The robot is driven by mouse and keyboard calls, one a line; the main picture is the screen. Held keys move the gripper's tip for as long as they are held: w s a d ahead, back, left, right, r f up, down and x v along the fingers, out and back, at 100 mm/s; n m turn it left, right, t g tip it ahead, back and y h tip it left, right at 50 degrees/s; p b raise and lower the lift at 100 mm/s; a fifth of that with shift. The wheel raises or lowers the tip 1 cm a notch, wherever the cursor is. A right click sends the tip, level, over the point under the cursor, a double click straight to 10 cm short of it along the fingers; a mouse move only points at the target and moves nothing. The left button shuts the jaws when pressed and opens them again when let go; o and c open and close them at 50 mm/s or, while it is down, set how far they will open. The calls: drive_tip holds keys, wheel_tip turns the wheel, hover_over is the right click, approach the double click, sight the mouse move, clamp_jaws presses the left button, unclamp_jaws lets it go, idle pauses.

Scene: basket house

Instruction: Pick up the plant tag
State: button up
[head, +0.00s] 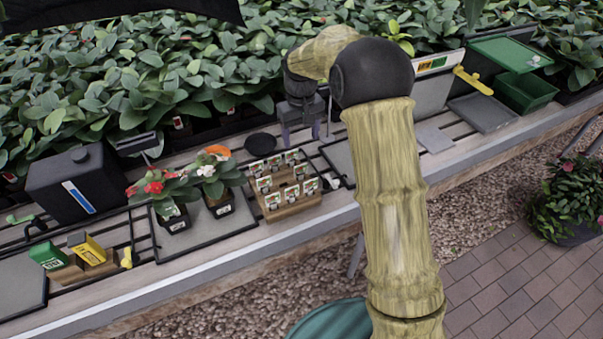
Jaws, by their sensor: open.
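Several small white plant tags (290,192) with coloured pictures stand upright in rows on a stepped wooden rack (289,212) on the bench. Which single tag is meant, I cannot tell. My gripper (303,137) is open and points down, just behind and above the back row of tags in the picture. I see nothing between its fingers, and it looks apart from the tags. My arm passes to the right of the rack and covers part of the bench there.
Potted flowers (220,190) stand on a tray left of the rack. A round black dish (260,142) lies behind it. A black box (80,184) and yellow and green packets (87,248) are further left. A green crate (525,92) and grey tray (482,112) are at right. Dense leafy plants (130,60) fill the back.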

hover_over(301, 166)
wheel_tip(301, 166, down, 7)
drive_tip(key=shift+a+f, duration=0.1)
drive_tip(key=shift+a, duration=0.05)
drive_tip(key=shift+f, duration=0.2)
drive_tip(key=shift+f, duration=0.1)
wheel_tip(301, 166, down, 5)
drive_tip(key=shift+w+p, duration=0.1)
drive_tip(key=shift+p, duration=0.3)
drive_tip(key=c, duration=1)
drive_tip(key=shift+c, duration=0.2)
